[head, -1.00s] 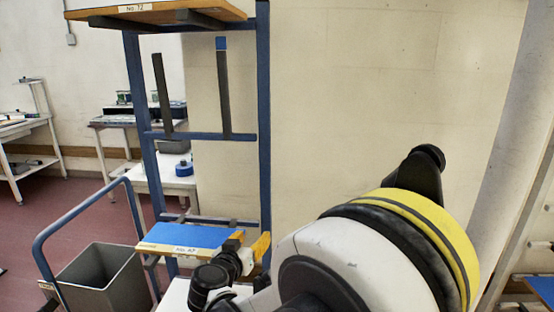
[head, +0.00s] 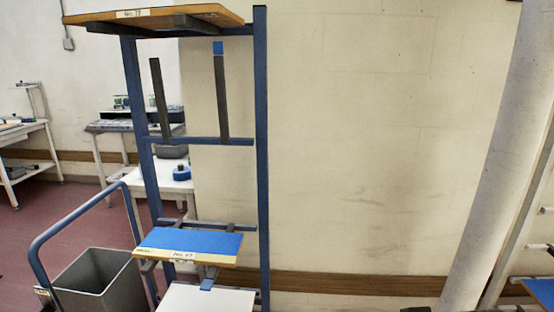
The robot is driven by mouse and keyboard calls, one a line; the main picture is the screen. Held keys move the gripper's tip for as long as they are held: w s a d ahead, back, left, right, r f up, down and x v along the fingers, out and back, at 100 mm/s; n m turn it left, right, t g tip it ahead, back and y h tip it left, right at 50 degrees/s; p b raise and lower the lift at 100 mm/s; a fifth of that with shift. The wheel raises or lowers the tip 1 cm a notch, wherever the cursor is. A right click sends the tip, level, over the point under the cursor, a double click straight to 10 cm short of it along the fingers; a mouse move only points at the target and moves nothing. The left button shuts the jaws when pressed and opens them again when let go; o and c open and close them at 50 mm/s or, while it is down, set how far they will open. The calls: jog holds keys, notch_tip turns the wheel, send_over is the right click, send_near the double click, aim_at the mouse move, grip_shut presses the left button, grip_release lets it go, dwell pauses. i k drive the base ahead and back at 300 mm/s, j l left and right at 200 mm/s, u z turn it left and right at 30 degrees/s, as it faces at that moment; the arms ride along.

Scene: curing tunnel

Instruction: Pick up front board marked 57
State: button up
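The board (head: 190,240) has a blue top with a bare wood front edge and a white label that seems to read No. 57, though it is small and blurred. It lies flat on the lower arms of the blue rack (head: 262,180), left of the middle in the head view. Nothing is touching it from my side. My gripper is out of view.
A wooden board with a label (head: 133,14) lies on the rack's top arms; the middle arms are folded up. A grey bin (head: 95,285) and blue handrail (head: 75,210) stand at left. A white surface (head: 210,299) lies below the board. A pillar (head: 500,170) stands at right.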

aim_at(207, 248)
jog(key=k+j, duration=0.1)
jog(key=j, duration=0.9)
jog(key=k+j+z, duration=0.1)
jog(key=j, duration=0.4)
jog(key=k, duration=0.05)
